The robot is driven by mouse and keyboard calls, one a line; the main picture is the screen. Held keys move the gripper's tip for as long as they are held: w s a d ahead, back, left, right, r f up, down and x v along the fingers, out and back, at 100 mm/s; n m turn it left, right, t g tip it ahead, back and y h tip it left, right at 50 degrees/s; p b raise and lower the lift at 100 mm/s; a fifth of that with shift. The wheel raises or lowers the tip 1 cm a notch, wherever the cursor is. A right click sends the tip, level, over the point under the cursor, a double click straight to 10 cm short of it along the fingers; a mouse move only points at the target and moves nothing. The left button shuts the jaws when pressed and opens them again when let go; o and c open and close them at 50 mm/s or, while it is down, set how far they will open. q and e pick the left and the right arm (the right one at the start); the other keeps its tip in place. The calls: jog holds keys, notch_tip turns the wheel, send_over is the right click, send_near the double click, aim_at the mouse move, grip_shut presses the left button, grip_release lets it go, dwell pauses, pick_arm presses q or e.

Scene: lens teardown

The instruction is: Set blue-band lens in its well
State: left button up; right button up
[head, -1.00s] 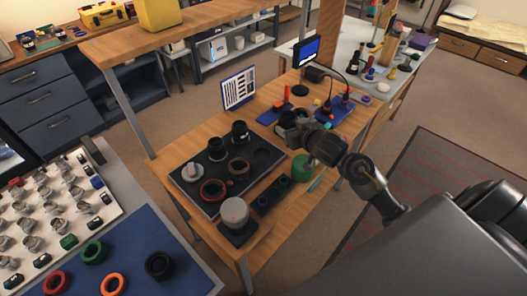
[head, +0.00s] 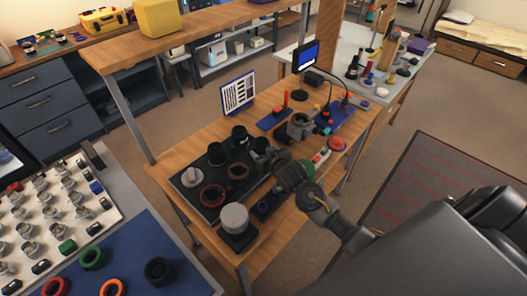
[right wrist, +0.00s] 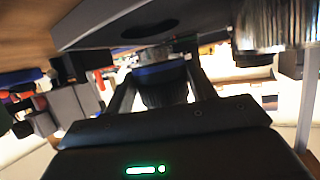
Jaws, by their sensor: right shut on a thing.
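The black tray (head: 183,193) on the wooden bench has round wells and holds several lens parts. My right gripper (head: 262,158) is at the tray's right end, low over it, and partly covers that end. In the right wrist view the gripper (right wrist: 160,85) is shut on the blue-band lens (right wrist: 160,72), a dark ribbed cylinder with a blue band. A dark slab with a round well (right wrist: 150,28) shows just beyond the lens, and the lens appears apart from it. In the head view the lens is hidden or too small to tell. My left gripper is out of view.
Two black lenses (head: 240,137), a red ring (head: 212,195) and a brown ring (head: 238,170) occupy the tray. A pale cylinder (head: 235,216) stands at the bench's near corner. A grey fixture (head: 300,126) and a red button (head: 337,144) are right of the gripper.

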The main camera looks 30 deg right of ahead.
jog(key=shift+f, duration=0.15)
jog(key=shift+f, duration=0.45)
jog(key=o, duration=1.1)
jog(key=shift+s+f, duration=0.1)
jog(key=shift+o, duration=0.2)
jog(key=shift+r, duration=0.4)
jog(key=shift+s+a+r, duration=0.1)
jog(key=shift+s+r, duration=0.1)
jog(key=shift+s, duration=0.05)
jog(key=b+v, duration=0.1)
jog(key=v, duration=1)
jog(key=shift+s+r, duration=0.2)
jog(key=shift+r, duration=0.05)
